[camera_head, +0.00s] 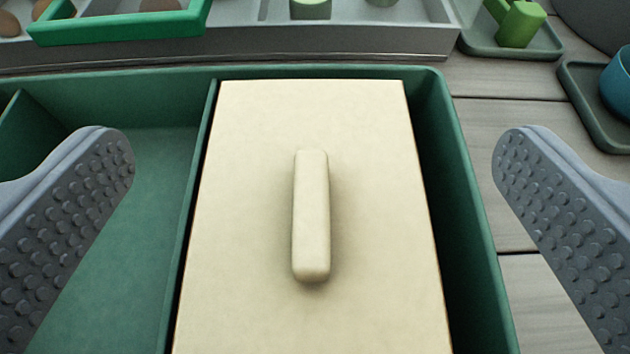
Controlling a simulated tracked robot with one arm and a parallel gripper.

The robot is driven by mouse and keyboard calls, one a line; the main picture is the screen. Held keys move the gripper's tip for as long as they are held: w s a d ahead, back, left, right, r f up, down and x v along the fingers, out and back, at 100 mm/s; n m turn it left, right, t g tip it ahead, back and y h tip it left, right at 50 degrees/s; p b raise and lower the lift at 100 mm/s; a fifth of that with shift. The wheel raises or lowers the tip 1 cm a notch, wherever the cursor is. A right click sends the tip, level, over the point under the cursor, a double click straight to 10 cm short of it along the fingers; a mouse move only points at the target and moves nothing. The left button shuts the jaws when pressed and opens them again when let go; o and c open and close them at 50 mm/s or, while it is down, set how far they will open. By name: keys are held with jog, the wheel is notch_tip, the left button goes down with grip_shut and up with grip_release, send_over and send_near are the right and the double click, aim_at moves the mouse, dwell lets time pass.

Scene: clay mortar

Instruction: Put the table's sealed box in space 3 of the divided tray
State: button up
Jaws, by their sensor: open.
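The sealed box (250,200) is cream, with a flat lid and a raised bar handle (311,215) in its middle. It sits in the right-hand compartment of the green divided tray (462,200), just right of a divider. Its near end is cut off by the picture's edge. My gripper (315,165) is open, with one grey studded finger on each side of the box and neither touching it. The compartment left of the divider (140,220) shows empty. No space number can be read.
Behind the tray stands a grey tray (370,40) holding a green frame (130,28), brown round things and green pieces. At the back right are a small tray with a green object (520,24) and a blue bowl (618,85) on a dark tray. Bare wooden table shows at right.

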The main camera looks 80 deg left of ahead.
jog(key=p+v, duration=0.1)
jog(key=v, duration=0.7)
jog(key=shift+d+r, duration=0.15)
jog(key=shift+d, duration=0.1)
jog(key=shift+d+r, duration=0.1)
jog(key=shift+r, duration=0.05)
jog(key=s+d+r+m+t+h, duration=0.2)
jog(key=d+r+m+t+h, duration=0.25)
jog(key=d+r, duration=0.5)
jog(key=s+d+r+m+t+h, duration=0.3)
jog(key=d+r+m, duration=0.35)
jog(key=r, duration=0.55)
jog(key=s+d+r+m+t+h, duration=0.3)
jog(key=s+d+r, duration=0.1)
jog(key=r, duration=0.6)
jog(key=s+d+r+m+t+h, duration=0.3)
jog(key=d+r, duration=0.3)
jog(key=r, duration=0.4)
jog(key=shift+s+d+t, duration=0.2)
jog(key=shift+s+t, duration=0.15)
jog(key=shift+s, duration=0.3)
jog(key=shift+r, duration=0.15)
